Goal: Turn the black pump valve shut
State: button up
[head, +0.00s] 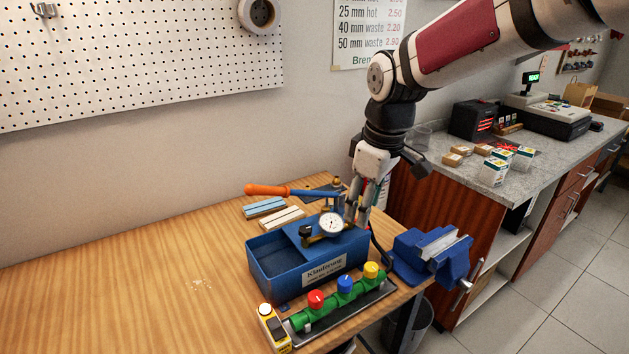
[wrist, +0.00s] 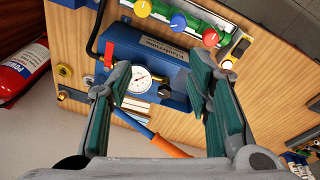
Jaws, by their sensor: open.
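The blue test pump (head: 262,268) stands on the wooden bench, with a labelled front, a round white gauge (head: 331,223) and an orange-handled lever (head: 268,190). A small dark knob (head: 306,231), apparently the black valve, sits on brass just left of the gauge. My gripper (wrist: 158,75) is open and empty. In the head view my gripper (head: 355,212) is behind and right of the gauge.
A green manifold (head: 330,306) with red, blue and yellow knobs lies before the pump. A yellow device (head: 272,328) stands at its left end. A blue vise (head: 432,256) is at the right bench edge. The bench's left side is mostly clear.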

aim_at(306, 229)
jog(key=w+a+n+y+p, duration=0.2)
jog(key=w+a+n+y, duration=0.1)
jog(key=w+a, duration=0.35)
jog(key=p+x, duration=0.1)
jog(key=x, duration=1.2)
jog(key=shift+s+a+f, duration=0.1)
jog(key=shift+a, duration=0.15)
grip_shut()
